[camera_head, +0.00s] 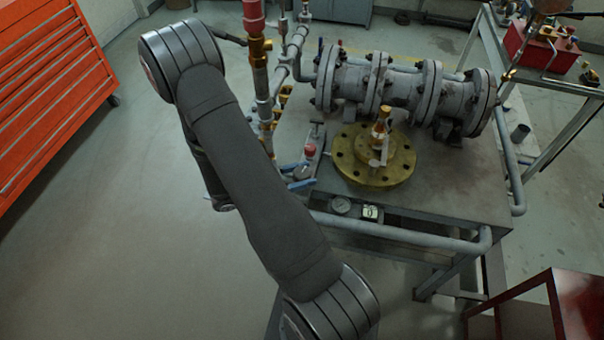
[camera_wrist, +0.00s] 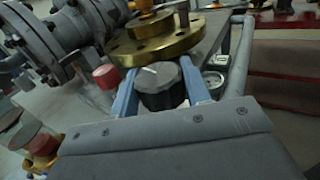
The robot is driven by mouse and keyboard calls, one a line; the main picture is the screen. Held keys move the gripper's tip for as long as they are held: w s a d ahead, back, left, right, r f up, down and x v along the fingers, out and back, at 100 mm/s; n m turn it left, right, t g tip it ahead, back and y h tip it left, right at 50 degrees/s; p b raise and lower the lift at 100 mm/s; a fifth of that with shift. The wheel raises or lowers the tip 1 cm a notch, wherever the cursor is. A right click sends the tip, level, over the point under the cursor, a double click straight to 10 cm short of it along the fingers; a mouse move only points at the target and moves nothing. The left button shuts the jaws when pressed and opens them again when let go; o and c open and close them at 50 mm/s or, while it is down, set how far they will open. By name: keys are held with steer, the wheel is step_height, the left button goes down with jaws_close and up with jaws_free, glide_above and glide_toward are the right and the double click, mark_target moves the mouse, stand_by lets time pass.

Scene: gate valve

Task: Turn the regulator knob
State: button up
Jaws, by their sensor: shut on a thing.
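The regulator knob (camera_wrist: 160,88) is a dark, ribbed cap with a pale line on its top, seen in the middle of the wrist view. My gripper (camera_wrist: 159,70) has its two blue fingers on either side of the knob, shut on it. In the head view my gripper (camera_head: 302,178) shows as small blue fingers at the left edge of the bench, partly behind my arm. The knob cannot be clearly made out there.
A brass flange (camera_head: 352,170) stands just right of my gripper, with a flanged grey pipe (camera_head: 400,88) behind it. A red cap (camera_wrist: 106,77) is close left of the fingers. A round gauge (camera_wrist: 214,82) is close right. Vertical piping (camera_head: 262,85) rises behind.

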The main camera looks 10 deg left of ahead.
steer(key=shift+m+g+h, duration=0.3)
steer(key=shift+g, duration=0.1)
steer(key=o, duration=1)
steer(key=shift+c, duration=0.2)
steer(key=shift+a, duration=0.1)
steer(key=v, duration=1.7)
steer(key=shift+o, duration=0.2)
steer(key=shift+s, duration=0.1)
